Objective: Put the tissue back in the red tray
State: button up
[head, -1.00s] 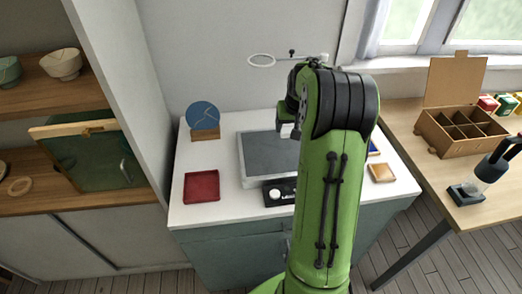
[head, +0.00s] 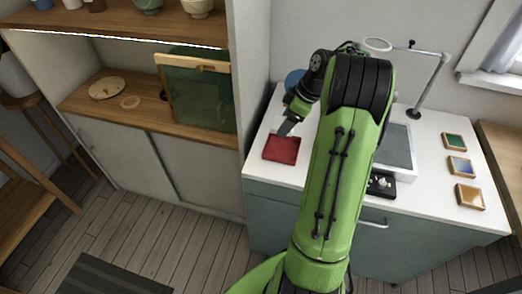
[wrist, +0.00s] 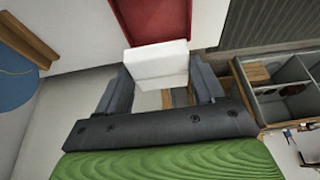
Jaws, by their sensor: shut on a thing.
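The red tray (head: 281,150) lies on the left front of the white counter in the head view. It also shows at the top of the wrist view (wrist: 150,18). My gripper (wrist: 160,78) is shut on the tissue (wrist: 158,62), a white block-like piece held between the two dark fingers. In the wrist view the tissue overlaps the tray's near edge; I cannot tell its height above it. In the head view my gripper (head: 288,127) points down at the tray's back edge, and the tissue cannot be made out there.
A blue disc (head: 294,78) stands behind my gripper, partly hidden. A grey slab (head: 396,146) and a black box (head: 381,186) are right of my arm. Small colored trays (head: 469,196) line the counter's right. A ring lamp (head: 430,80) stands at the back. A shelf unit (head: 130,108) borders the left.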

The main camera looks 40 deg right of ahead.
aim_at(281, 149)
notch_tip(281, 149, down, 10)
jog(key=b, duration=0.3)
jog(key=shift+s+d+r, duration=0.1)
jog(key=shift+f+b, duration=0.2)
jog(key=shift+b, duration=0.2)
jog(key=o, duration=0.7)
jog(key=shift+c, duration=0.2)
